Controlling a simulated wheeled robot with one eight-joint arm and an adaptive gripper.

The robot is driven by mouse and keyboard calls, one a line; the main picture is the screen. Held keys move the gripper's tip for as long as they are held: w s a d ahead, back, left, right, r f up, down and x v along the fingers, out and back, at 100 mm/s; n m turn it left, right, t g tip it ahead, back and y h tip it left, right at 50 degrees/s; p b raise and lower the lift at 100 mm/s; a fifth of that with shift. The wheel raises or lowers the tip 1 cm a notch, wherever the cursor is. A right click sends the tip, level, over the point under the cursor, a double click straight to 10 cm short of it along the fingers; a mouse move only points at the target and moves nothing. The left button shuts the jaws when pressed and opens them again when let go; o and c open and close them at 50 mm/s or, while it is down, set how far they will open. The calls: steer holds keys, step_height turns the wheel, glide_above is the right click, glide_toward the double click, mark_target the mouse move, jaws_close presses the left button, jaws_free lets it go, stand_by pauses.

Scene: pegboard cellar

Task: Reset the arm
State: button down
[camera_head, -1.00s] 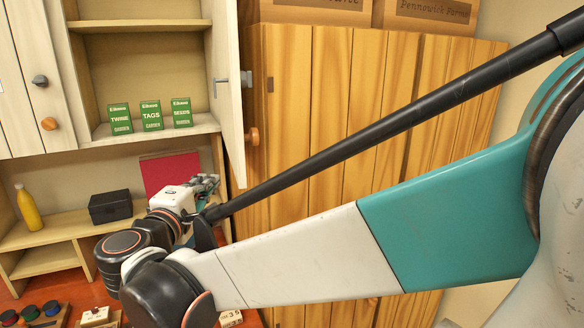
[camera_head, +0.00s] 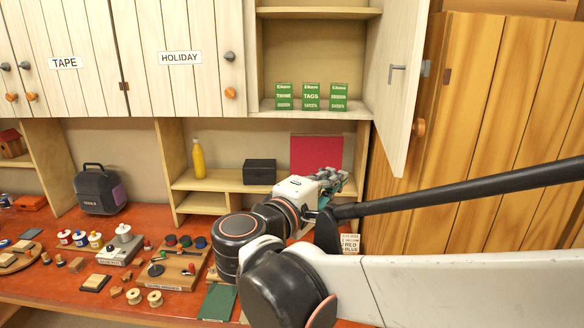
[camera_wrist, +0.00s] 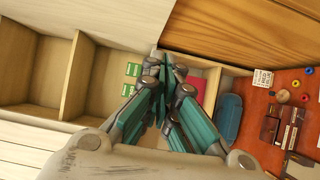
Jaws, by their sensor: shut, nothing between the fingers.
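My arm reaches in from the right in the head view, and my gripper (camera_head: 338,178) is at its end, over the bench in front of the red panel (camera_head: 316,154). In the wrist view my gripper (camera_wrist: 164,62) has its teal fingers together, with nothing between them. It points toward the shelves and the wooden panelling. The fingers hide part of the red panel.
An open cabinet with green boxes (camera_head: 311,96) stands above the bench, its door (camera_head: 398,85) swung out near my arm. A yellow bottle (camera_head: 198,159) and black box (camera_head: 259,171) stand on a low shelf. Stamps, spools and a toolbox (camera_head: 100,190) crowd the red bench at left.

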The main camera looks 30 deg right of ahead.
steer(key=s+a+f+m+g+y+b, duration=0.15)
steer(key=f+y+b, duration=0.3)
steer(key=f, duration=0.65)
steer(key=s+a+f+n+y+b, duration=0.1)
steer(key=s+f+y+b, duration=0.3)
steer(key=f, duration=0.6)
steer(key=a+f+m+y+b, duration=0.2)
steer(key=a+f+y+b, duration=0.2)
steer(key=f, duration=0.4)
steer(key=s+a+f+m+t+y+b, duration=0.1)
steer(key=a+f+m+y+b, duration=0.1)
steer(key=a+f+y+b, duration=0.2)
steer(key=a+f+b, duration=0.3)
steer(key=a+f, duration=0.1)
steer(key=shift+s+a+f, duration=0.2)
steer(key=shift+s+f, duration=0.1)
steer(key=shift+f, duration=0.1)
